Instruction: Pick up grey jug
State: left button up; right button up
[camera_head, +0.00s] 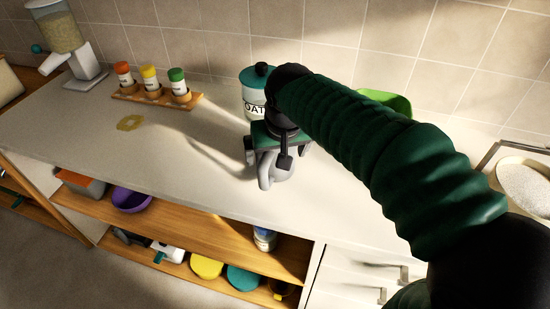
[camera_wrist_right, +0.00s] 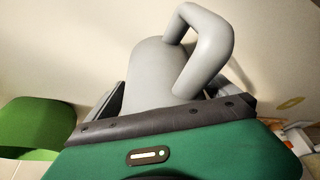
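The grey jug (camera_head: 278,174) stands on the light countertop near its front edge, its handle toward the front left. My right gripper (camera_head: 268,158) is directly over it and hides its upper part. In the right wrist view the jug's smooth grey body (camera_wrist_right: 150,75) and looped handle (camera_wrist_right: 213,50) fill the middle. The fingers of my right gripper (camera_wrist_right: 160,97) are apart, one on either side of the jug's body. Whether they touch it cannot be told. My left gripper is not in view.
An oat canister (camera_head: 254,95) stands just behind the jug. A green bowl-like object (camera_head: 388,101) is behind my arm. Open shelves (camera_head: 190,228) are below; a pan (camera_head: 525,185) is right.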

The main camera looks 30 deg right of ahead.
jog(key=shift+a, duration=0.25)
jog(key=c, duration=0.7)
jog(key=shift+d+r, duration=0.1)
jog(key=c, duration=1.3)
jog(key=shift+o, duration=0.2)
